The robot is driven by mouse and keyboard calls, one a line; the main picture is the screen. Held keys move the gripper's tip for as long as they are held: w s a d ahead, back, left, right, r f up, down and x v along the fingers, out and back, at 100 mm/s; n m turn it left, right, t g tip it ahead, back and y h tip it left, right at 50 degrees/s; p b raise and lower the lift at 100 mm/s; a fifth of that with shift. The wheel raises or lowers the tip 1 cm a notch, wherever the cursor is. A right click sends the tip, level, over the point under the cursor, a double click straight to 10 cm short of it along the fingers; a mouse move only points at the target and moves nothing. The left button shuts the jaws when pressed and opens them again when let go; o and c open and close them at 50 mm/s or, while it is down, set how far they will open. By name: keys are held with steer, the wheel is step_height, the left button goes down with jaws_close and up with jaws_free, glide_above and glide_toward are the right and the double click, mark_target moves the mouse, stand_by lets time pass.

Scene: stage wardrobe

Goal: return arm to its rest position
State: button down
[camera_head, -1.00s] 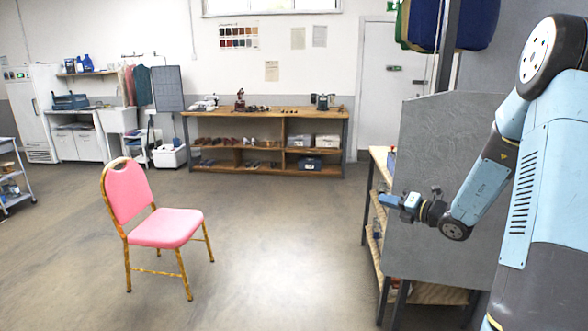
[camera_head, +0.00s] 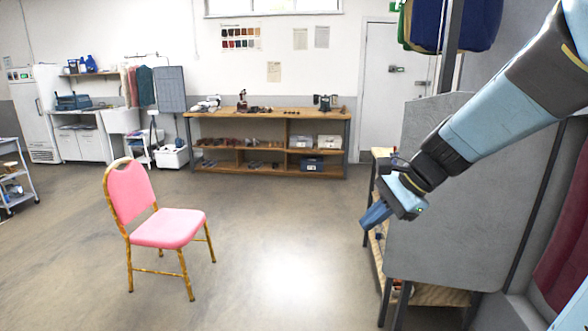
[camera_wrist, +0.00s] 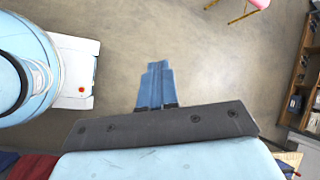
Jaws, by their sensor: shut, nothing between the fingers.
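My gripper (camera_head: 375,216) is at the right of the head view, at the end of my blue arm, with its blue fingers pointing down and left. It is in front of the left edge of a grey panel (camera_head: 440,215). In the wrist view the blue fingers (camera_wrist: 156,72) lie together, with nothing between them and bare floor beyond.
A pink chair (camera_head: 168,226) with a gold frame stands on the floor at the left. A wooden workbench (camera_head: 265,113) with shelves is against the back wall. A wooden shelf unit (camera_head: 381,155) adjoins the grey panel. The middle floor is clear.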

steer(key=s+d+r+n+t+h, duration=0.1)
steer(key=s+d+r+n+h, duration=0.1)
steer(key=s+n, duration=0.4)
steer(key=s+d+r+n+t+h, duration=0.2)
steer(key=s+d+r+n+h, duration=0.1)
steer(key=s+d+n+h, duration=0.1)
steer(key=s+d+n, duration=0.1)
steer(key=n, duration=0.1)
steer(key=shift+s+d+n+h, duration=0.25)
steer(key=shift+s+n+h, duration=0.15)
steer(key=shift+a+r, duration=0.1)
